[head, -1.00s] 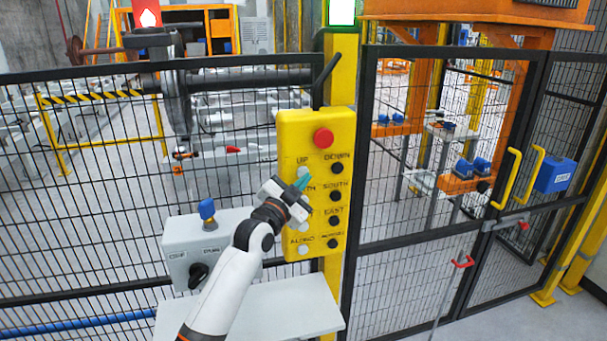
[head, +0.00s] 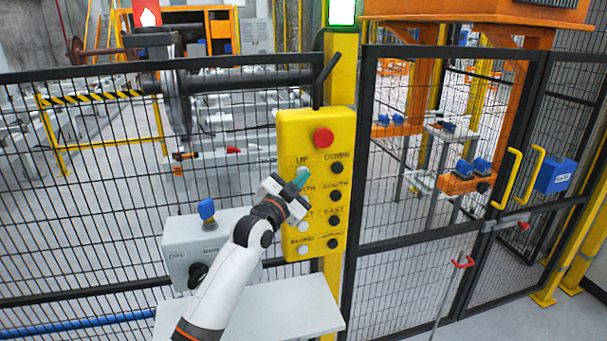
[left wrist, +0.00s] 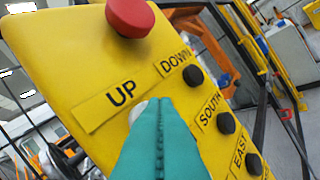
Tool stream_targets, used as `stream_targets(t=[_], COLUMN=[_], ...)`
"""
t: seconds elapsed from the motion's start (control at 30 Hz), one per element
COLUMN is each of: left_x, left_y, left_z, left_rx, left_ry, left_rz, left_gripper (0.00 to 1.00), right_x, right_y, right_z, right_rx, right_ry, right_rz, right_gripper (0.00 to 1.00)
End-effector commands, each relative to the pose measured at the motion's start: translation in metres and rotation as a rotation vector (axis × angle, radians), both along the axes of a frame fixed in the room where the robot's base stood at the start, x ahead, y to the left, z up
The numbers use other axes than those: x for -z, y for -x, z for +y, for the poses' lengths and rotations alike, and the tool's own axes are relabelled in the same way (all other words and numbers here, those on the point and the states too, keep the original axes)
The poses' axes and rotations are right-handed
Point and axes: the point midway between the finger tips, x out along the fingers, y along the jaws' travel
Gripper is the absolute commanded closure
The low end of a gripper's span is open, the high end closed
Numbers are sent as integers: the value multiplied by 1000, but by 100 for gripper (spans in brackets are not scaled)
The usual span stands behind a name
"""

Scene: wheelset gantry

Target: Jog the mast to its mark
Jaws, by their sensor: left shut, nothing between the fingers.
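The yellow pendant (head: 316,225) hangs on the yellow post, with a red stop button (head: 323,138) above two columns of labelled white and black buttons. My left gripper (head: 302,177) is shut and empty, its teal fingertips at the UP button. In the left wrist view the fingertips (left wrist: 161,108) cover most of the white UP button (left wrist: 139,110), just below its UP label. Whether they touch or press it I cannot tell. The black DOWN button (left wrist: 193,76) is to the right, clear of the fingers. I cannot surely pick out the mast or its mark. My right gripper is out of view.
Black mesh fence (head: 90,220) stands behind the pendant, with machinery beyond it. A grey box (head: 210,246) with a blue knob and a black switch is left of my arm, above a pale shelf (head: 270,310). A green lamp (head: 342,12) tops the post.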

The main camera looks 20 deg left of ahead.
Motion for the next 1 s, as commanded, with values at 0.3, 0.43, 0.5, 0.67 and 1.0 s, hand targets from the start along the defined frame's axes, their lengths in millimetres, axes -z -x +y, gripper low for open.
stream_targets(t=[0.3, 0.43, 0.5, 0.67, 1.0], left_x=[0, 0, 0, 0, 0], left_y=[-3, -5, -5, -7, -7], left_z=[2, 3, 4, 5, 5], left_rx=[1, 0, 0, -1, -2], left_ry=[0, -1, -1, -1, -1], left_rz=[-1, 0, 0, 1, 0], left_gripper=[100, 100, 100, 100, 100], right_x=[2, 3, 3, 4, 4], right_y=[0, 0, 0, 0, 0], right_z=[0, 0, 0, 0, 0], right_rx=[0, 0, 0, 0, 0], right_ry=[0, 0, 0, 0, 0], right_rz=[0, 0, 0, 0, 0], right_gripper=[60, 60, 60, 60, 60])
